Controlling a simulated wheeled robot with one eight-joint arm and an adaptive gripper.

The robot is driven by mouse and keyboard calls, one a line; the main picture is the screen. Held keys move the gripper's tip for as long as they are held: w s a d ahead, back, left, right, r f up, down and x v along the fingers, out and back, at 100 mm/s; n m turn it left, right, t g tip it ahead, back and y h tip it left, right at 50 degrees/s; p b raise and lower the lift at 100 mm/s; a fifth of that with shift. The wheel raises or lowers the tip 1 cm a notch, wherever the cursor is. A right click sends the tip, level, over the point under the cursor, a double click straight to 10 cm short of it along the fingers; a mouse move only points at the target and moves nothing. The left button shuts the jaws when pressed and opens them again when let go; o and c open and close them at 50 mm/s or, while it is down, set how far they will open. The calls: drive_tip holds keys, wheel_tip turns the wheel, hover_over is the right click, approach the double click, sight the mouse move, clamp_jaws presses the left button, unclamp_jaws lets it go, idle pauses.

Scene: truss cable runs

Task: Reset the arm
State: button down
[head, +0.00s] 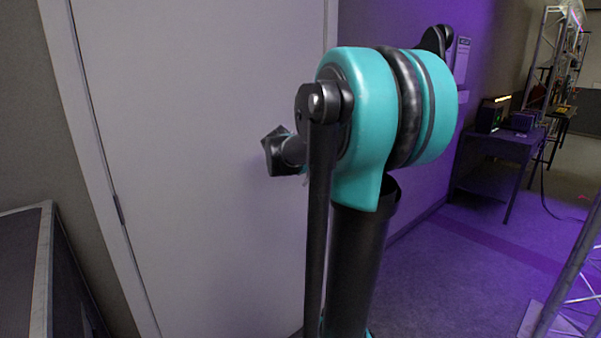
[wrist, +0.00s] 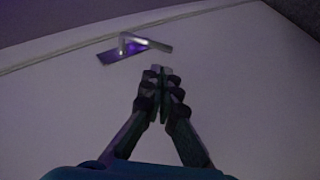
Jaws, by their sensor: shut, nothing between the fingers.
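My gripper (wrist: 161,72) shows in the wrist view with its two dark fingers brought together and nothing between them. It points at a pale door (wrist: 70,110), near a metal lever handle (wrist: 145,42) on a plate. I cannot tell how far the fingertips are from the door. In the head view my teal and black arm stands upright in the middle, and the fingers are not visible there.
The pale door (head: 200,110) fills the left and middle behind my arm. A dark case (head: 25,260) with a metal edge stands at the lower left. A dark table (head: 505,145) with equipment is at the right. Metal truss (head: 565,270) rises at the right edge. Floor between is open.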

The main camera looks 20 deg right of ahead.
idle(0.5)
drive_tip(key=s+a+f+m+g+y, duration=0.1)
drive_tip(key=s+a+f+m+y, duration=0.1)
drive_tip(key=s+a+f, duration=0.3)
drive_tip(key=s+a+f+m+g+y, duration=0.1)
drive_tip(key=s+a+f, duration=0.4)
drive_tip(key=s+f, duration=0.6)
drive_tip(key=s+a+f+m+g+y, duration=0.2)
drive_tip(key=s+a+f, duration=0.3)
drive_tip(key=s, duration=0.9)
wheel_tip(320, 180, down, 3)
drive_tip(key=shift+s+f+m+y, duration=0.1)
drive_tip(key=shift+s+m+y, duration=0.1)
drive_tip(key=shift+m+y, duration=0.45)
